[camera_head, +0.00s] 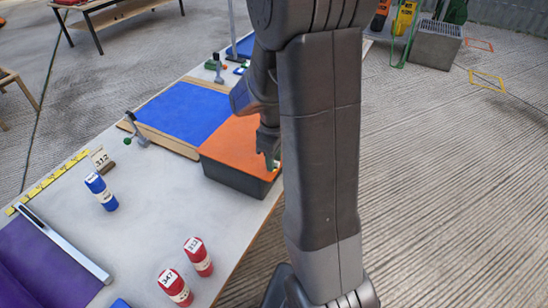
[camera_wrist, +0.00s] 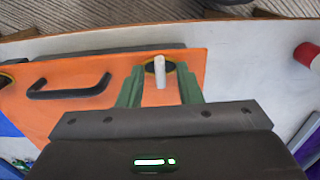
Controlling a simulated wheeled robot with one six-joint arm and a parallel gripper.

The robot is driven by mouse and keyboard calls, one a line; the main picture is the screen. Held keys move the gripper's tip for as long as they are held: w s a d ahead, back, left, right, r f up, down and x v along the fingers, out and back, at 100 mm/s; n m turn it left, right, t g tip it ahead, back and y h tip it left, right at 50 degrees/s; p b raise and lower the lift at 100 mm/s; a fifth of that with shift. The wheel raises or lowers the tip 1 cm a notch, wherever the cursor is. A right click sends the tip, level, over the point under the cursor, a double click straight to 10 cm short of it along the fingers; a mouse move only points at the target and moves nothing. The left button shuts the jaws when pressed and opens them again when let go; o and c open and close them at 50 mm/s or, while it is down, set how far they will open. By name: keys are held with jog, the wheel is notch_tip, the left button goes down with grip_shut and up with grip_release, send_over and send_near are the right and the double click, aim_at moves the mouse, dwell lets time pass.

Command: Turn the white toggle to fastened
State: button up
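The white toggle (camera_wrist: 160,72) is a small white bar on a dark round base with a yellow rim, on the orange lid (camera_wrist: 100,112) of a box. It points roughly along my gripper's direction in the wrist view. My gripper (camera_wrist: 160,78) is open, with one green finger on each side of the toggle and a visible gap to each. In the head view my gripper (camera_head: 270,154) is at the right end of the orange-lidded dark box (camera_head: 232,175); the toggle there is hidden or too small to tell.
A black handle (camera_wrist: 68,91) stands on the lid, left of the toggle. A blue panel (camera_head: 187,112) lies behind the box. Red cans (camera_head: 198,258) and a blue can (camera_head: 101,192) stand on the pale table.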

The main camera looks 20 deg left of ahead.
jog(key=shift+r, duration=0.1)
notch_tip(320, 180, up, 14)
jog(key=shift+f, duration=0.2)
dwell(0.6)
notch_tip(320, 180, down, 14)
jog(key=shift+r, duration=0.1)
dwell(0.4)
